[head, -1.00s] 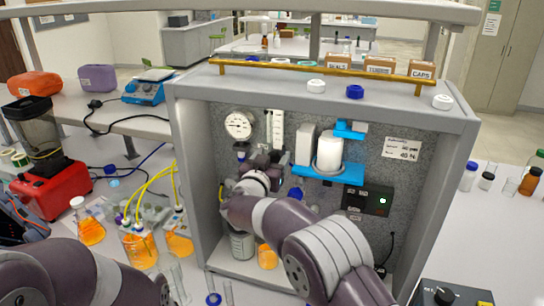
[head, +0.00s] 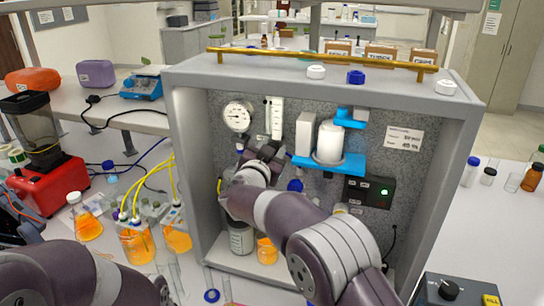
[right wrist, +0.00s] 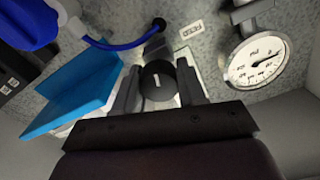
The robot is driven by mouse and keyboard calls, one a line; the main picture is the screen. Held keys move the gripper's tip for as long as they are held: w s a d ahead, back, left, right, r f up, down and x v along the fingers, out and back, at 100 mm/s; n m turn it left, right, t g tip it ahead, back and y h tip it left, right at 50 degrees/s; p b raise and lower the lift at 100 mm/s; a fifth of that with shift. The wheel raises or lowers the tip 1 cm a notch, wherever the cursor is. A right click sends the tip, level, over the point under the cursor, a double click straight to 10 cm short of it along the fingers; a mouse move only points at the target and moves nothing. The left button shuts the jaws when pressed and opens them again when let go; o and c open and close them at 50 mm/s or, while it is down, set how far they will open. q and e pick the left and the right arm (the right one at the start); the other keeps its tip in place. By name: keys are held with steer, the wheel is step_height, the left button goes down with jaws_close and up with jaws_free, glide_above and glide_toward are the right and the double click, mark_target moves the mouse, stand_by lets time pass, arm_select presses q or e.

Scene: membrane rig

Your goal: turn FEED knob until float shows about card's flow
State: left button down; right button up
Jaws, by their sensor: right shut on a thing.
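The black FEED knob (right wrist: 157,80) with a white pointer line sits between the two fingers of my right gripper (right wrist: 157,88) in the right wrist view. The fingers are shut on its sides. In the head view my right gripper (head: 264,153) is at the panel just below the white flow tube (head: 277,118), and it hides the knob. The float is too small to make out. The white card (head: 404,140) hangs on the panel's right; its print is too blurred to read. My left arm shows at lower left, but its gripper is out of view.
A round gauge (head: 238,116) is left of the flow tube and also shows in the right wrist view (right wrist: 257,57). A blue bracket (head: 330,163) holds a white cylinder to the right. A bottle (head: 241,238) and an orange beaker (head: 267,250) stand below my right arm.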

steer(key=m+b, duration=0.1)
steer(key=m, duration=0.1)
steer(key=m+b, duration=0.2)
steer(key=shift+d+f+m+b, duration=0.1)
steer(key=shift+f+m+b, duration=0.1)
steer(key=shift+m+b, duration=0.1)
steer(key=m+b, duration=0.3)
steer(key=m, duration=0.1)
steer(key=shift+m, duration=0.3)
steer(key=m+b, duration=0.3)
steer(key=m, duration=0.1)
steer(key=shift+f+m+b, duration=0.1)
steer(key=shift+m+b, duration=1.35)
steer(key=shift+m, duration=0.85)
steer(key=o, duration=1)
